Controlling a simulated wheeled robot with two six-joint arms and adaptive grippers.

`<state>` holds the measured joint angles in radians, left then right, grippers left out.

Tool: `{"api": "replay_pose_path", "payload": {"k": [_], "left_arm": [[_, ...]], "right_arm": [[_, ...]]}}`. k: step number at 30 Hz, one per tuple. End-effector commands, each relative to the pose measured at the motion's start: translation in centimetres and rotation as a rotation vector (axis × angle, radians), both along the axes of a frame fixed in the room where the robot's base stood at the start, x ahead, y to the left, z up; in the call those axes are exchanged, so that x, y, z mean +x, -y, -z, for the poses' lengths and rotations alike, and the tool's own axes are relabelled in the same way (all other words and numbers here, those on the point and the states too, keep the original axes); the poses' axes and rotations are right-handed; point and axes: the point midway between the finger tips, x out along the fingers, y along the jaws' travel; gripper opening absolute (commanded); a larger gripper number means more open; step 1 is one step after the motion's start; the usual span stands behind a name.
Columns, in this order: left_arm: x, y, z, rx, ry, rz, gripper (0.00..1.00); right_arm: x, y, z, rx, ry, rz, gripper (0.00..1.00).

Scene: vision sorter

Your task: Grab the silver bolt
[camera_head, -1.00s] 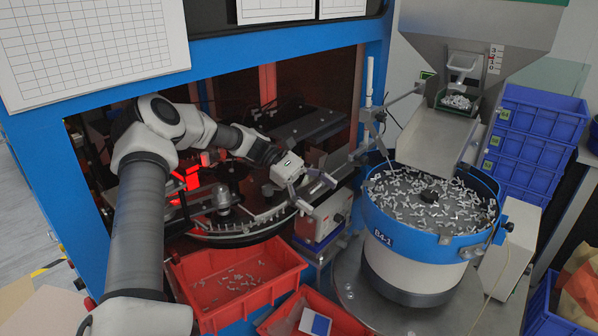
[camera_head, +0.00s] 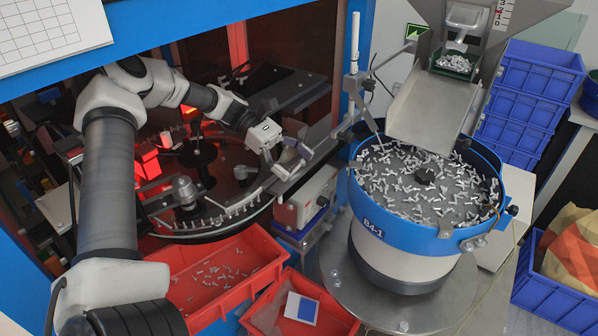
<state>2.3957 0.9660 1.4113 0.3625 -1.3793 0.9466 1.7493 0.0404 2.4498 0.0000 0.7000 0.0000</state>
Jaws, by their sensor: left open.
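Many small silver bolts (camera_head: 405,180) lie loose in the round blue-rimmed feeder bowl (camera_head: 372,222) at the right. More small silver bolts (camera_head: 212,272) lie scattered in the red bin (camera_head: 262,262) at the lower middle. A row of bolts (camera_head: 232,212) stands along the front edge of the round sorting disc. My left gripper (camera_head: 296,162) is open, over the right side of the disc and left of the bowl. I see nothing between its fingers. I cannot tell whether a single bolt lies right below it. My right gripper does not show.
A blue machine frame and post (camera_head: 352,60) stand behind and around the disc. A metal chute (camera_head: 427,110) slopes down to the bowl. A second red bin (camera_head: 268,312) holds a white and blue card. Blue crates (camera_head: 530,85) are stacked at the right.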

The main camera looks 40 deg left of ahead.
Motion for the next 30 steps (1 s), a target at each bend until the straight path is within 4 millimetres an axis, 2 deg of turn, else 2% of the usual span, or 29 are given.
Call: {"api": "replay_pose_path", "payload": {"k": [6, 11, 12, 23, 26, 30], "left_arm": [[0.1, 0.2, 0.0, 0.001, 0.001, -0.001, 0.84], [0.0, 0.2, 0.0, 0.001, 0.001, -0.001, 0.27], [0.0, 0.2, 0.0, 0.001, 0.001, -0.001, 0.25], [0.1, 0.2, -0.4, 0.001, 0.002, -0.001, 0.25], [0.1, 0.2, -1.8, 0.001, 0.006, 0.000, 0.25], [0.1, 0.2, -5.1, 0.002, 0.009, 0.001, 0.25]], "right_arm": [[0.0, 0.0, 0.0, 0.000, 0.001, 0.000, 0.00], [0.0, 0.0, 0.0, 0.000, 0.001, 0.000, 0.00], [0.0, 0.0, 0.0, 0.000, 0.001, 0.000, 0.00], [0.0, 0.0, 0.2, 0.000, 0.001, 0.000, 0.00], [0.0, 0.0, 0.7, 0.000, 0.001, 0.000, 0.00], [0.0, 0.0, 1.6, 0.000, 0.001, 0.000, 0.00]]}}
